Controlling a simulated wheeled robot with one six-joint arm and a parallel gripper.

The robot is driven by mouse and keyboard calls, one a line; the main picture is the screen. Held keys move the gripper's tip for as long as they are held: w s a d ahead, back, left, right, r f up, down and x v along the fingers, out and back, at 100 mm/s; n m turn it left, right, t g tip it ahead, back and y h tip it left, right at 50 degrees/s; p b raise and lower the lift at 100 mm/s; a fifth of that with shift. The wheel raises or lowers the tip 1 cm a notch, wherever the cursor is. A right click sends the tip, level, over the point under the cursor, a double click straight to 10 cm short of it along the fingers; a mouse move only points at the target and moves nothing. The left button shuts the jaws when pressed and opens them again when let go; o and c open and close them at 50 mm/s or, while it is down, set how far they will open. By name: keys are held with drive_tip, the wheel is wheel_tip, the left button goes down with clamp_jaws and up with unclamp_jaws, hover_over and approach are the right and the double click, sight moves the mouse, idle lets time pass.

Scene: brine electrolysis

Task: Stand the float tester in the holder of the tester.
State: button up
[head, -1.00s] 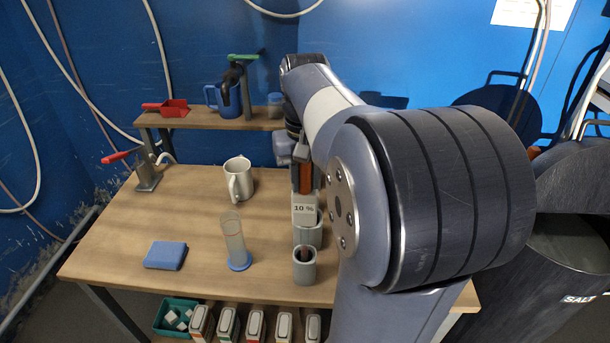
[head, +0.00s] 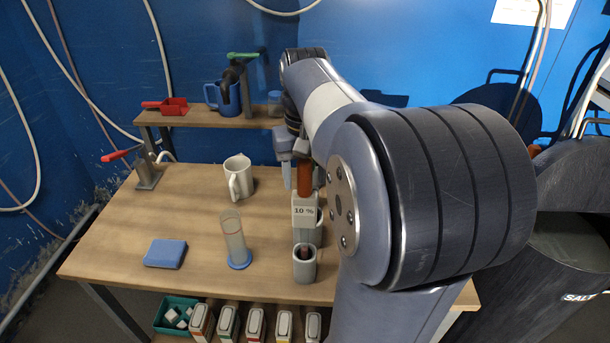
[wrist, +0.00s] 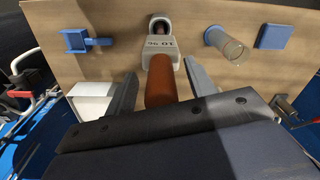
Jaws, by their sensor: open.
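A reddish-brown upright cylinder, which looks like the grip of the float tester (head: 305,172), rises behind a grey block labelled "10 %" (head: 305,211). In the wrist view the brown cylinder (wrist: 162,88) lies between the two jaws of my gripper (wrist: 160,68), and the labelled block (wrist: 160,45) is beyond the tips. The jaws are open, with a visible gap on either side of the cylinder. A small grey cup (head: 304,268) with something dark reddish inside stands in front; it may be the holder, but I cannot tell. My arm hides the area to the right.
A clear cylinder on a blue foot (head: 234,240) stands left of the grey cup. A blue block (head: 166,254) lies farther left and a pale mug (head: 238,178) stands behind. The wrist view shows a blue scoop-like item (wrist: 82,41) and a white box (wrist: 90,100).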

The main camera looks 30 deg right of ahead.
wheel_tip(320, 180, up, 10)
drive_tip(key=shift+r, duration=0.1)
idle(0.7)
wheel_tip(320, 180, down, 11)
drive_tip(key=shift+r, duration=0.2)
drive_tip(key=shift+r+p, duration=0.7)
drive_tip(key=shift+r, duration=0.35)
